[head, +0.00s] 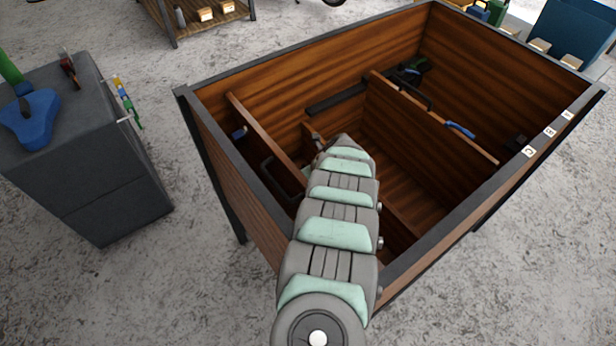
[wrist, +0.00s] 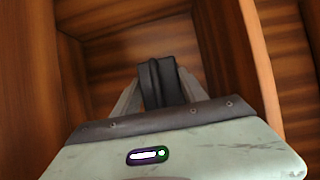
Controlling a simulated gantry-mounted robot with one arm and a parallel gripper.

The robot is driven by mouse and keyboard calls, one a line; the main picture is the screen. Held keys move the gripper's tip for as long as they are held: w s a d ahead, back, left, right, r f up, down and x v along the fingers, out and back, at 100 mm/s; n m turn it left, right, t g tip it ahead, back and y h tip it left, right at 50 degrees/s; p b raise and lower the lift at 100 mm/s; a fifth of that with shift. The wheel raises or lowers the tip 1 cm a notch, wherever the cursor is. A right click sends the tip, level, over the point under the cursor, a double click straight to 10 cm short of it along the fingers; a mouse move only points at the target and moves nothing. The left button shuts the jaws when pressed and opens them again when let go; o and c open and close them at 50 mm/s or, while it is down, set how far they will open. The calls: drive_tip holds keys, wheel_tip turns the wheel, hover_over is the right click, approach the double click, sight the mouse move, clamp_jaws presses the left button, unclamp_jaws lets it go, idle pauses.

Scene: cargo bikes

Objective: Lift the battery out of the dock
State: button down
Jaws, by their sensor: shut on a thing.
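In the wrist view, my gripper (wrist: 161,98) points down into a wood-walled compartment, its two grey fingers closed on a black piece, which I take to be the battery (wrist: 158,76). The battery's lower part and the dock are hidden or too dark to tell. In the head view, my arm reaches over the front edge of the large wooden box (head: 232,190) into its left-middle part. My arm hides the fingers and the held piece there.
Wooden dividers (head: 432,115) split the box. A black bar (head: 336,96) runs along the back wall. A blue handle (head: 460,130) rests by the right divider. White letter labels (head: 549,132) mark the right rim. A grey cabinet (head: 110,165) with a blue saddle (head: 32,118) stands left.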

drive_tip(key=shift+r+p, duration=1.9)
drive_tip(key=shift+r, duration=1.95)
drive_tip(key=shift+r, duration=0.1)
